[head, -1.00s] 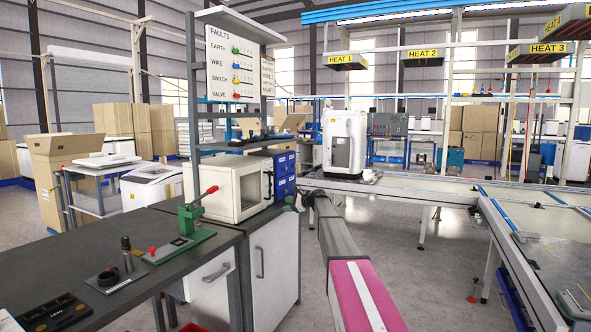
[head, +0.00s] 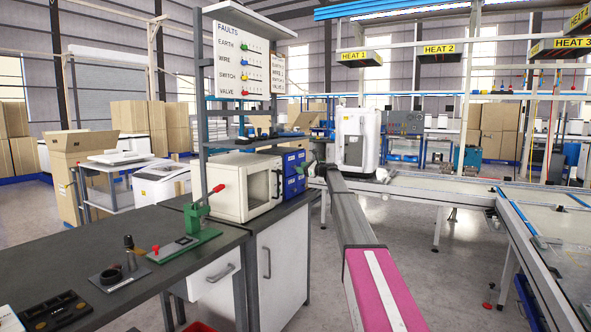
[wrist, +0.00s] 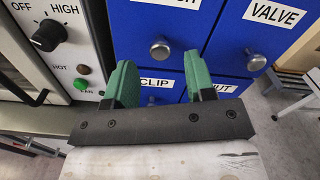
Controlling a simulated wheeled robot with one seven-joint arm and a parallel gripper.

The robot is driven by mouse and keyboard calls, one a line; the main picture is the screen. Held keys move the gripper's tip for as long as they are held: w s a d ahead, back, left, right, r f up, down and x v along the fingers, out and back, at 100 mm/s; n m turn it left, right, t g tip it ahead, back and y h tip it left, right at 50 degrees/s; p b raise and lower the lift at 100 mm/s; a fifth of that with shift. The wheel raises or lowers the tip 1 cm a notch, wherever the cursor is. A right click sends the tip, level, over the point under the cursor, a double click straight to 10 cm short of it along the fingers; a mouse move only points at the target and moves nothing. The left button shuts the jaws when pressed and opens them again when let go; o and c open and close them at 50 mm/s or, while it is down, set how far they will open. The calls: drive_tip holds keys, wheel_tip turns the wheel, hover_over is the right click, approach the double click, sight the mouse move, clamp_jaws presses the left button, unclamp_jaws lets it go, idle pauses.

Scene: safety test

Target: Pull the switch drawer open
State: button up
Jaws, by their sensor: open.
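The blue drawer unit (head: 293,172) stands at the right end of the bench, beside a white oven-like box. In the wrist view, the upper left drawer (wrist: 202,32) has a label cut off by the top edge, ending in "CH", and a round metal knob (wrist: 160,48). It looks shut. My gripper (wrist: 161,80) is open, with its two green fingers apart below that knob, over the CLIP drawer's area. The knob shows between and beyond the fingertips, with nothing held. The fingers partly hide the lower drawers. In the head view my arm's end is beside the unit and the fingers are unclear.
The white box (head: 243,188) with a window stands left of the drawers; its dial (wrist: 47,35) shows in the wrist view. VALVE (wrist: 265,30) and NUT drawers are close by. A green lever press (head: 197,215) is on the bench. A conveyor (head: 400,187) runs at right.

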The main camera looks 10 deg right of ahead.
drive_tip(key=shift+x, duration=2.15)
clamp_jaws()
drive_tip(key=v, duration=1.3)
drive_tip(key=shift+s+d, duration=0.1)
unclamp_jaws()
drive_tip(key=v, duration=1)
drive_tip(key=shift+s+d, duration=0.25)
drive_tip(key=shift+d, duration=0.1)
